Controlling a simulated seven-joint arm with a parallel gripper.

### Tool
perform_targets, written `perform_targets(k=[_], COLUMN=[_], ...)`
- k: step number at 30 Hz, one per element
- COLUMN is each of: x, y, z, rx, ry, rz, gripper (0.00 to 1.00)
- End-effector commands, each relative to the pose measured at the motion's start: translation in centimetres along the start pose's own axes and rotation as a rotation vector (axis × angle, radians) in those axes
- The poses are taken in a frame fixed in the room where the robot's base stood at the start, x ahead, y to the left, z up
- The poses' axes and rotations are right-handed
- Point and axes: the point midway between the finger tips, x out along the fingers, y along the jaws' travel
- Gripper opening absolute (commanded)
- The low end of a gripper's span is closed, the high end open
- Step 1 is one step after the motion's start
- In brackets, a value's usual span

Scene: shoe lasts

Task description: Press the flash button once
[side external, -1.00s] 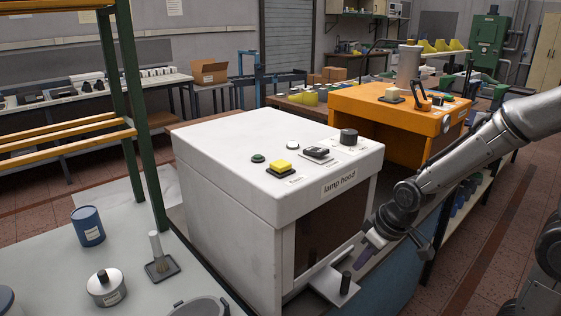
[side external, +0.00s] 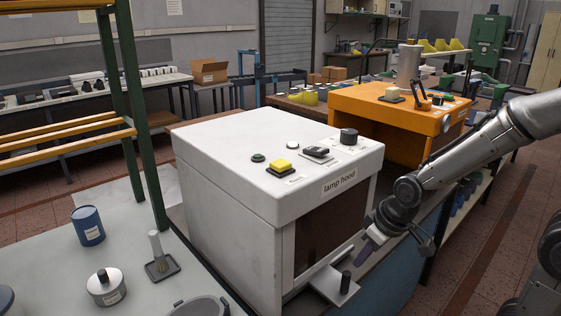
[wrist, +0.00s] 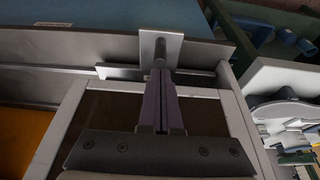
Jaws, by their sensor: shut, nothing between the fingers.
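The white lamp hood (side external: 230,180) stands left of my arm. My gripper (side external: 362,254) is shut and empty, low at the hood's front, below the controls. Its purple fingers (wrist: 160,78) also show in the wrist view.
A metal plate with a black upright peg (side external: 345,282) juts out at the hood's front, close to my fingertips. An orange hood (side external: 400,121) with controls stands behind. A blue tin (side external: 88,226) and a brush stand (side external: 158,260) are at left. Space above the white hood is clear.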

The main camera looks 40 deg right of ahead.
Motion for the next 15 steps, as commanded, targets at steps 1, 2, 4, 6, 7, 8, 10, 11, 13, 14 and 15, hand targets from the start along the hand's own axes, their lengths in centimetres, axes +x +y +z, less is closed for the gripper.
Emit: perform_targets(k=[1,2,4,6,7,8,10,11,13,14,15], x=[-0.9,-1.6,-3.4,-5.8,-6.9,-8.1,-10.9,-12.1,-15.0,-16.3,-17.8], y=[0.0,0.0,0.0,0.0,0.0,0.0,0.0,0.0,0.0,0.0,0.0], z=[-0.5,-0.8,-1.5,-2.4,-2.8,-3.1,-4.2,-4.7,-5.7,-6.1,-6.7], rx=[-0.001,-0.001,0.000,0.000,0.000,0.000,0.000,0.000,0.000,0.000,0.000], ry=[0.009,0.012,0.014,0.017,0.018,0.017,0.019,0.017,0.018,0.018,0.016], rz=[0.001,0.001,0.002,0.002,0.002,0.002,0.003,0.003,0.003,0.003,0.002], gripper=[0.00,0.00,0.00,0.00,0.00,0.00,0.00,0.00,0.00,0.00,0.00])
